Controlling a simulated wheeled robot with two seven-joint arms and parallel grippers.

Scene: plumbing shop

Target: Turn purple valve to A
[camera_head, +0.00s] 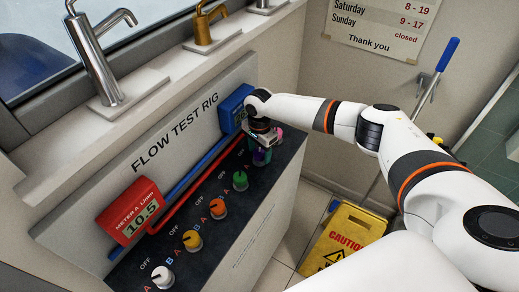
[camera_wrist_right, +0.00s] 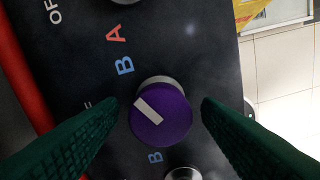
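The purple valve (camera_wrist_right: 172,122) is a round knob with a white bar on its face, slanting toward the upper left in the wrist view. In the head view it shows (camera_head: 262,157) just below my right gripper (camera_head: 262,135). In the wrist view my right gripper's green fingers (camera_wrist_right: 160,125) are open on either side of the knob, with gaps between. A blue B shows above the knob and another B below it. Part of a pale label shows beside the left finger. The purple valve's A cannot be clearly made out. My left gripper is out of view.
The dark panel (camera_head: 130,268) carries a row of valves: white (camera_head: 162,277), yellow (camera_head: 193,240), orange (camera_head: 218,208) and green (camera_head: 240,181). A red meter (camera_head: 128,210) reads 10.5. A blue meter (camera_head: 235,107) stands close to my right gripper. A yellow caution sign (camera_head: 345,232) stands on the floor.

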